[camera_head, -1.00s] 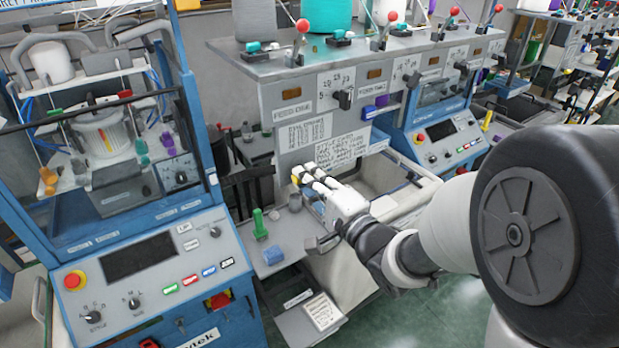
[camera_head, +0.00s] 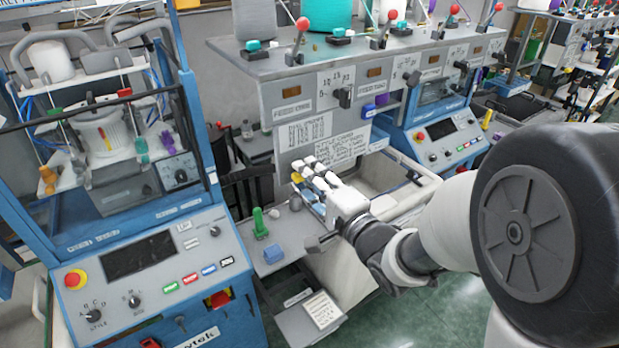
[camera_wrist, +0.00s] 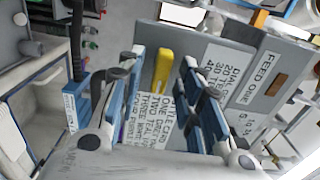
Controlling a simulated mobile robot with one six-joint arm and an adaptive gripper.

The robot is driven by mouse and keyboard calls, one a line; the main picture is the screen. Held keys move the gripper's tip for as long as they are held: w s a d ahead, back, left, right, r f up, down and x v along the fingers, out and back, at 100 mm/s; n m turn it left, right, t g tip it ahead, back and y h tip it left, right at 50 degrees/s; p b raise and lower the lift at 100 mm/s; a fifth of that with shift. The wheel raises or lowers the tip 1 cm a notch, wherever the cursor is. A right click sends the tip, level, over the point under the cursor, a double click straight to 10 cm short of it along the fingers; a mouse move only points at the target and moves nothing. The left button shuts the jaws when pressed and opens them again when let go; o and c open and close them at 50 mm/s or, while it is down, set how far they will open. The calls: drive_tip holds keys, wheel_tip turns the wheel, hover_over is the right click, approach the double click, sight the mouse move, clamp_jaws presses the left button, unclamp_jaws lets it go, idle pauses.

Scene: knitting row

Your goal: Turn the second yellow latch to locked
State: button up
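A yellow latch handle (camera_wrist: 162,68) shows in the wrist view as an upright bar, in front of the grey panel. My gripper (camera_wrist: 164,58) is open around it, one finger on each side, with narrow gaps visible. In the head view my gripper (camera_head: 311,174) is at the grey machine's front, and yellow (camera_head: 297,179) shows beside its fingers. The latch's base and any lock marks are hidden. Another yellow upright piece (camera_head: 487,119) shows by the blue machine at right; I cannot tell whether it is a latch.
A blue machine (camera_head: 130,262) with buttons stands at left. A small shelf (camera_head: 290,236) with a green piece (camera_head: 260,222) and a blue block (camera_head: 273,254) lies just below my gripper. A pale bin (camera_head: 405,205) is at its right. Red-knobbed levers (camera_head: 302,25) stand above.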

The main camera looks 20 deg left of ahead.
drive_tip(key=v, duration=0.7)
drive_tip(key=shift+d, duration=0.15)
drive_tip(key=shift+s, duration=0.1)
drive_tip(key=d+f+n+h+b, duration=0.2)
drive_tip(key=d+f+h+b, duration=0.15)
drive_tip(key=d+h, duration=0.45)
drive_tip(key=d+f+n+h+b, duration=0.1)
drive_tip(key=d+f+h+b, duration=0.25)
drive_tip(key=d, duration=0.75)
drive_tip(key=s+d+f+n+g+h+b, duration=0.1)
drive_tip(key=s+d+f+n+g+b, duration=0.1)
drive_tip(key=s, duration=0.9)
drive_tip(key=s+d+f+n+g+h+b, duration=0.1)
drive_tip(key=s+d+f+n+g+b, duration=0.2)
drive_tip(key=s, duration=0.8)
wheel_tip(320, 180, down, 2)
drive_tip(key=shift+f+g+b, duration=0.2)
drive_tip(key=shift+g+b, duration=0.15)
drive_tip(key=shift+g, duration=0.55)
